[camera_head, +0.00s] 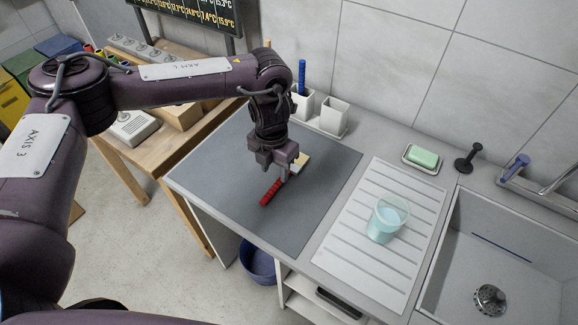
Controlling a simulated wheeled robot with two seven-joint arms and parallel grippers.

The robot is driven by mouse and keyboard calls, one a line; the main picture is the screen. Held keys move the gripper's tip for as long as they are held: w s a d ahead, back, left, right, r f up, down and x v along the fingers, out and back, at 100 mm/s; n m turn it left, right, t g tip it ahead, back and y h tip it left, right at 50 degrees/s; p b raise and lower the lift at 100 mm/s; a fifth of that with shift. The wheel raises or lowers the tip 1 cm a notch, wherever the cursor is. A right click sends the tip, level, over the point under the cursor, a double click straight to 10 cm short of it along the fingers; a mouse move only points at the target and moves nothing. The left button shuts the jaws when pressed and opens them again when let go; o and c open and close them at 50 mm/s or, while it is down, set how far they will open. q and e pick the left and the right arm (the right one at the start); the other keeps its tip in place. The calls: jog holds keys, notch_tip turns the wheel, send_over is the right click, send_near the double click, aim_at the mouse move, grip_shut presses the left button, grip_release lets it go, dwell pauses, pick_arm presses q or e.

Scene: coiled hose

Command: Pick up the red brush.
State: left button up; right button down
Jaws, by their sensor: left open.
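The red brush (270,192) lies on the dark grey mat (222,172) on the counter. Its red handle points toward the front left, and a pale yellowish head (302,161) shows at its far end. My left gripper (283,178) points down over the middle of the brush. Its fingers hide part of the brush between handle and head. The fingers are open, and I cannot tell whether they touch the brush. My right gripper is not in view.
A translucent cup (387,219) stands on the ribbed drainboard (345,252), left of the sink (505,245). A green soap (423,158) sits in a dish behind. White holders (334,117) stand by the wall, one with a blue-handled item (302,75). The mat's left side is clear.

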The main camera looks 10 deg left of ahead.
aim_at(275, 187)
pick_arm(q)
jog(key=shift+a+f, duration=0.2)
jog(key=shift+a, duration=0.05)
notch_tip(275, 187, down, 6)
jog(key=p, duration=0.3)
jog(key=shift+w+f, duration=0.1)
jog(key=shift+w, duration=0.05)
jog(key=shift+f, duration=0.4)
jog(key=shift+c, duration=0.4)
grip_shut()
